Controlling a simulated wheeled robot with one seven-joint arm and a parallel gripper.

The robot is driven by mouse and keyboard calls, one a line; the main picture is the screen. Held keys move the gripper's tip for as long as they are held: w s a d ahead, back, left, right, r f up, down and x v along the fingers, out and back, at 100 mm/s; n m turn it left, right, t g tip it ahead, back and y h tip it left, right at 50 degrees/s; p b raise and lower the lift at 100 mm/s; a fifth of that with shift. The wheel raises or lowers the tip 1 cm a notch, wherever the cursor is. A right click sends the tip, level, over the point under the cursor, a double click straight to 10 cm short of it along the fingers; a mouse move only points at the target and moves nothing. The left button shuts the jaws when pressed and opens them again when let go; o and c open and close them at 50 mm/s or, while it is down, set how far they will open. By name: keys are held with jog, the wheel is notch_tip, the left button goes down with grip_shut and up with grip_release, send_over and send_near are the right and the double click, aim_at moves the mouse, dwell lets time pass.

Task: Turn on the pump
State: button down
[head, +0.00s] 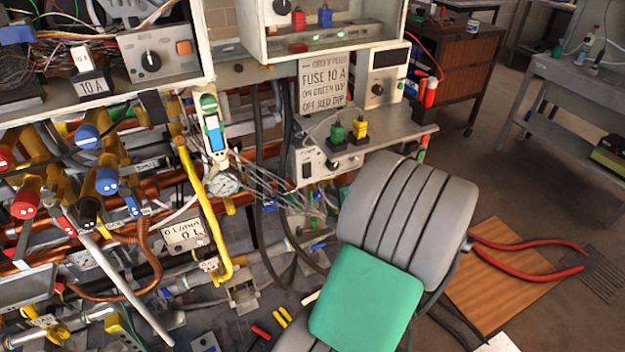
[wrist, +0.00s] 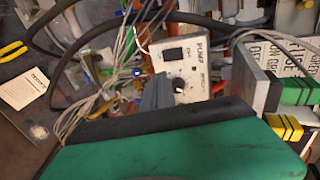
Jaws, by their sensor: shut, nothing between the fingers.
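The pump panel is a pale box (wrist: 200,65) lettered PUMP in the wrist view. It carries a black rocker switch (wrist: 173,54) and a dark round knob (wrist: 179,85). In the head view the same panel (head: 320,176) sits under a metal shelf, with its switch (head: 306,170) at the left and its knob (head: 333,164) to the right. My gripper (wrist: 158,88) is shut and empty, in front of the panel. In the wrist view its tips appear just below the switch and left of the knob. I cannot tell whether they touch. My arm hides the gripper in the head view.
Green and yellow plugs (head: 349,131) stand on the shelf (head: 390,130) above the panel. Loose cables (wrist: 110,55) hang left of the panel. Red-handled pliers (head: 530,262) lie on a wooden board at right.

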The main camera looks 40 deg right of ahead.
aim_at(308, 176)
jog(key=x, duration=0.8)
jog(key=r+x, duration=0.1)
jog(key=x, duration=0.3)
jog(key=shift+w+d+p, duration=0.2)
jog(key=shift+w+p, duration=0.1)
jog(key=shift+w, duration=0.15)
